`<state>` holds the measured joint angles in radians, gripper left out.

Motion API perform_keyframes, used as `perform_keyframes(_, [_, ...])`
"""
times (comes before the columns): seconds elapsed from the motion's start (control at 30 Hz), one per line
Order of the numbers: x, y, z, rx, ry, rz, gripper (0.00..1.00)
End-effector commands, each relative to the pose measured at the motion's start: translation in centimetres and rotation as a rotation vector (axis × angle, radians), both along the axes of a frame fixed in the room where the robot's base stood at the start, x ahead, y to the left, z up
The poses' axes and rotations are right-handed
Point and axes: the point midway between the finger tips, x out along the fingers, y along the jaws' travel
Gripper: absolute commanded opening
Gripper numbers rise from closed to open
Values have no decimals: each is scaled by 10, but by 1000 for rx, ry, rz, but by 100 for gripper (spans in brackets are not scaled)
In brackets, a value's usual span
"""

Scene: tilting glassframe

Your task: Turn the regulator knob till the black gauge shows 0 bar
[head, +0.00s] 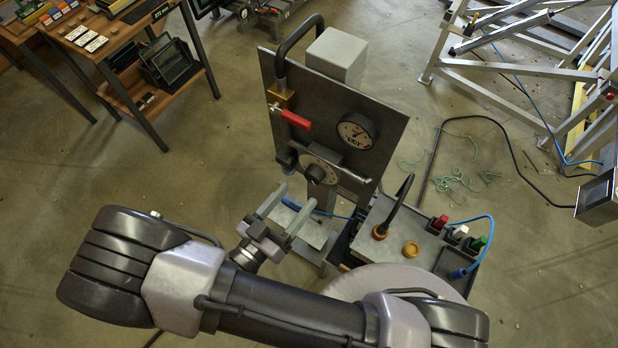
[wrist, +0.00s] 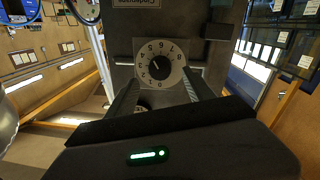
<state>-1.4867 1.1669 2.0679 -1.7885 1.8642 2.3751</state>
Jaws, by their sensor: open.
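The regulator knob (head: 316,173) is a dark round knob on a pale numbered dial, low on a grey upright panel (head: 385,115). In the wrist view the knob (wrist: 160,63) is seen face on, centred on its scale. The black-rimmed gauge (head: 356,130) with a pale face is above and right of the knob; its needle is too small to read. My gripper (head: 296,196) is open and empty, its fingers pointing at the panel just in front of the knob. In the wrist view its fingers (wrist: 162,78) stand left and right of the dial, apart from the knob.
A red lever (head: 293,118) and a brass fitting (head: 281,95) are above the knob. A control box with red, white and green plugs (head: 460,232) stands at right. Cables lie on the floor. A metal frame (head: 490,68) and workbench (head: 140,45) stand farther off.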

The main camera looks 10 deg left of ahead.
Motion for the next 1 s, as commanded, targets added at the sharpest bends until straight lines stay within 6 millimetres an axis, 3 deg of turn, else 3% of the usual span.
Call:
perform_keyframes(0.1, [26, -14, 0, -2, 1, -4, 61])
perform_keyframes(0.23, [44, -22, 0, -1, 1, -3, 61])
perform_keyframes(0.6, [52, -26, 0, 0, 1, 0, 61])
perform_keyframes(0.9, [52, -26, 0, 0, 1, 0, 4])
perform_keyframes(1.0, [52, -26, 0, -1, 2, -1, 0])
